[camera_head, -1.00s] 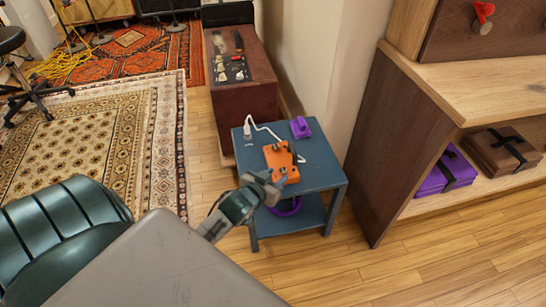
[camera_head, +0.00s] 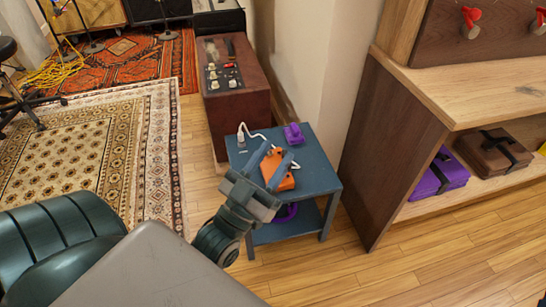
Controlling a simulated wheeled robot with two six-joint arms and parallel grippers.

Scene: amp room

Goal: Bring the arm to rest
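My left gripper (camera_head: 275,168) is in front of the small blue side table (camera_head: 319,179). Its two fingers are spread apart and point up toward the table, with nothing seen held between them. In this view the gripper covers part of an orange device (camera_head: 287,184) on the tabletop. I cannot tell whether it touches the device.
A purple block (camera_head: 293,135) and a white plug with cable (camera_head: 241,134) are on the table. A purple item (camera_head: 286,213) is on its lower shelf. A brown cabinet (camera_head: 235,105) stands behind, a wooden shelf unit (camera_head: 385,160) right. Floor at front right is clear.

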